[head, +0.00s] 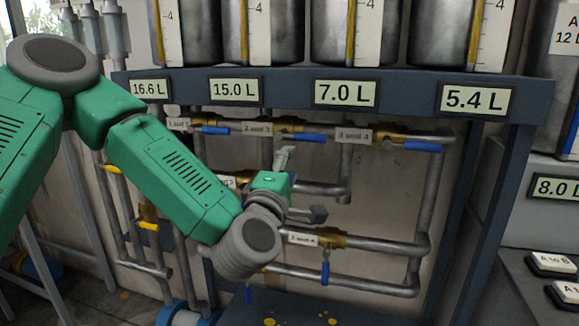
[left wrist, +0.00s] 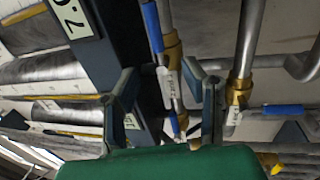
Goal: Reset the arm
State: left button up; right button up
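My left arm comes in from the left in the head view and reaches in front of the pipework. My left gripper (head: 303,186) is open, its two fingers spread apart, in front of the pipes below the 7.0 L display (head: 346,93). In the left wrist view the fingers of the left gripper (left wrist: 163,88) stand apart with nothing between them but pipe and valve parts behind. I cannot tell whether a finger touches a pipe. My right gripper is in neither view.
Blue-handled valves (head: 305,137) sit on the upper pipes, and another blue-handled valve (head: 325,272) is lower down. A dark blue frame (head: 400,80) carries displays under several tanks. A panel with buttons (head: 553,262) stands at the right. Yellow-handled valves (head: 148,226) are at left.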

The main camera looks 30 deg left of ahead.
pick_arm(q)
jog(key=s+d+f+m+g+h, duration=0.2)
jog(key=s+d+f+m+g, duration=0.15)
jog(key=f, duration=0.55)
jog(key=s+d+f+m+g+h, duration=0.2)
jog(key=f+m+h, duration=0.15)
jog(key=f, duration=0.45)
jog(key=s+d+f+m+g+h, duration=0.1)
jog(key=s+d+f+m+g, duration=0.1)
jog(key=f+m, duration=0.5)
jog(key=s+a+f+m+g, duration=0.2)
jog(key=s+f+g, duration=0.1)
jog(key=s+f, duration=0.4)
jog(key=s+a+f+m+g+y, duration=0.1)
jog(key=s+a+f+m+g, duration=0.1)
jog(key=s+f, duration=0.4)
jog(key=s+a+f+m+g, duration=0.2)
jog(key=s+f+g, duration=0.4)
jog(key=s, duration=0.7)
jog(key=shift+s+f+m+y, duration=0.2)
jog(key=shift+f+m+y, duration=0.15)
jog(key=shift+f+m, duration=0.45)
